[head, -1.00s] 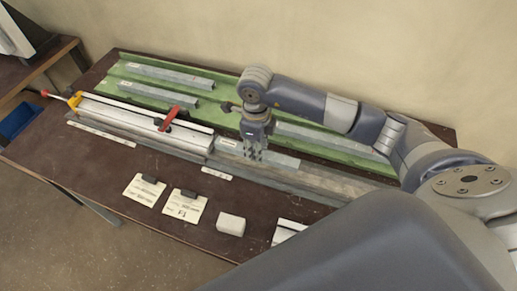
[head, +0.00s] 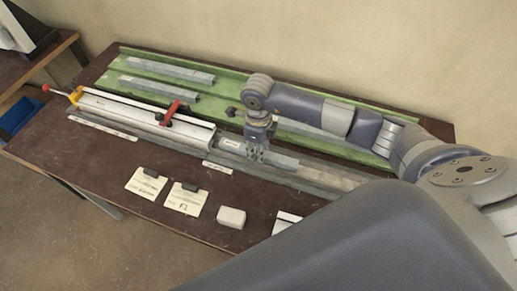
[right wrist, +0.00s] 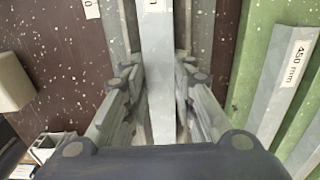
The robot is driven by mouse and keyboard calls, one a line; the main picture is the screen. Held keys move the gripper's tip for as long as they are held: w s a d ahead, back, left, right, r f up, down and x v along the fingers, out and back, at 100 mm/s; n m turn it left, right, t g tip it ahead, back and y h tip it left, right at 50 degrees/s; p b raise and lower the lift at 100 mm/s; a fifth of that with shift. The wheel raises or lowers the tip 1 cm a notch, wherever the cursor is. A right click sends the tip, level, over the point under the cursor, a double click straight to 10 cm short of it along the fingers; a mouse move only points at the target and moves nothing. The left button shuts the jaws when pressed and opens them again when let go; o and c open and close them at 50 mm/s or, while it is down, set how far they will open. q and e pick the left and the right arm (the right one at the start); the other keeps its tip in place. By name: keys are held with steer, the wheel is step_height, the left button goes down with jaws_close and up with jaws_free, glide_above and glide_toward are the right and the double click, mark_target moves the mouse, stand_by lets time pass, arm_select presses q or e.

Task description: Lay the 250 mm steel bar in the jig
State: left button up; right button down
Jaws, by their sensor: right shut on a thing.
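My right gripper (head: 257,157) is shut on a grey steel bar (head: 284,161) with a white label near its left end. The bar lies lengthwise along the jig's grey channel (head: 335,181), just right of the white clamped profile (head: 150,111). In the right wrist view the bar (right wrist: 157,60) runs between the two fingers (right wrist: 157,105), over the grey channel. Whether the bar touches the channel floor cannot be told. The jig has a red clamp handle (head: 170,112) and a yellow end piece (head: 75,96). My left gripper is not in view.
A green mat (head: 235,99) behind the jig holds several grey bars; one reads 450 mm (right wrist: 290,75). In front lie two cards (head: 146,184), a white block (head: 231,217) and a pale piece (head: 285,221). The wall stands close behind the table.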

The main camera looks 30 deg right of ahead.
steer(key=c, duration=1.3)
jaws_free()
steer(key=shift+s+f, duration=0.2)
steer(key=shift+f, duration=0.15)
steer(key=shift+w+r+p, duration=0.1)
steer(key=shift+r+p, duration=0.3)
steer(key=shift+p, duration=0.05)
steer(key=shift+r+p, duration=0.4)
steer(key=shift+p, duration=0.05)
steer(key=shift+w+r+b, duration=0.2)
steer(key=shift+r+b, duration=0.55)
steer(key=shift+b, duration=0.15)
step_height(320, 180, up, 10)
steer(key=b, duration=0.2)
steer(key=shift+s+r+b, duration=0.1)
steer(key=shift+r+b, duration=0.05)
steer(key=shift+b, duration=0.15)
